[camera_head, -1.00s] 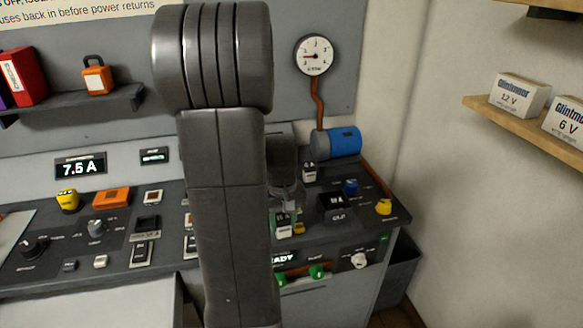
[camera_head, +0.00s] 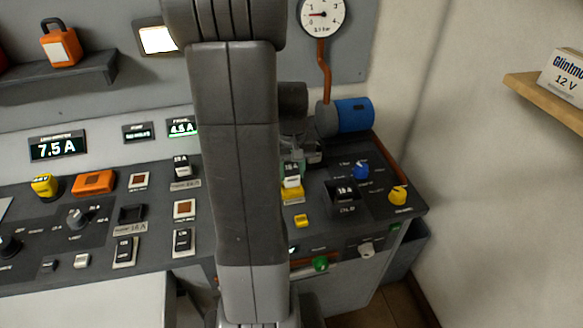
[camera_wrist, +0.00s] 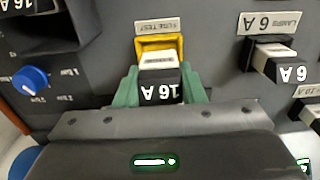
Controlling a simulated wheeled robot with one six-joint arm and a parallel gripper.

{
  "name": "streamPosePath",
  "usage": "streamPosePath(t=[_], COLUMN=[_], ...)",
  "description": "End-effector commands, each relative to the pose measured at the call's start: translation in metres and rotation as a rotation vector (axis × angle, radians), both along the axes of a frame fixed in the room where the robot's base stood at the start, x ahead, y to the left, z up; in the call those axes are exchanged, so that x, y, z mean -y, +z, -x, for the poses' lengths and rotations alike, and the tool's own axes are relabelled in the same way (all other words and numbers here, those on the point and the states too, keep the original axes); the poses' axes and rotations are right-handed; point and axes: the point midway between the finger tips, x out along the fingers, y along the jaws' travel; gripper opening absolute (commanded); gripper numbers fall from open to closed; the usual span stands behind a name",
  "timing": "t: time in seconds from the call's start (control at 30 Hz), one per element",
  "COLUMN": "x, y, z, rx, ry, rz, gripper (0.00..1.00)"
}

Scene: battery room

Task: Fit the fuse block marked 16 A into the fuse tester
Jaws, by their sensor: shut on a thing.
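The fuse block marked 16 A (camera_wrist: 160,91), black with a white part, is between the green fingers of my gripper (camera_wrist: 160,88) in the wrist view, its lettering upside down. My gripper is shut on it. The fuse tester, a yellow-framed socket (camera_wrist: 152,44) under a "FUSE TEST" label, is directly beyond the block. The block overlaps the socket's near part, so I cannot tell whether it has entered. In the head view the block (camera_head: 291,181) is just above the tester's yellow frame (camera_head: 293,198), and my arm hides the area to its left.
A 6 A fuse block (camera_wrist: 277,65) sits beside the tester in the wrist view. A blue knob (camera_wrist: 31,79) and a dark recess with another block are on the other side. A yellow knob (camera_head: 398,195) stands near the console's right edge.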

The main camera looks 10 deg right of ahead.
Motion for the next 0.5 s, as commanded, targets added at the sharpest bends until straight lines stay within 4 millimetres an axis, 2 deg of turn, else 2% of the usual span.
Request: streamPosePath(t=[0.03,0.13,0.5], x=[0.0000,0.0000,0.0000], y=[-0.0093,-0.0154,-0.0169], z=[0.0000,-0.0001,-0.0001], rx=[0.000,0.000,0.000], ry=[0.000,0.000,0.000], rz=[0.000,0.000,0.000], gripper=[0.12,0.12,0.12])
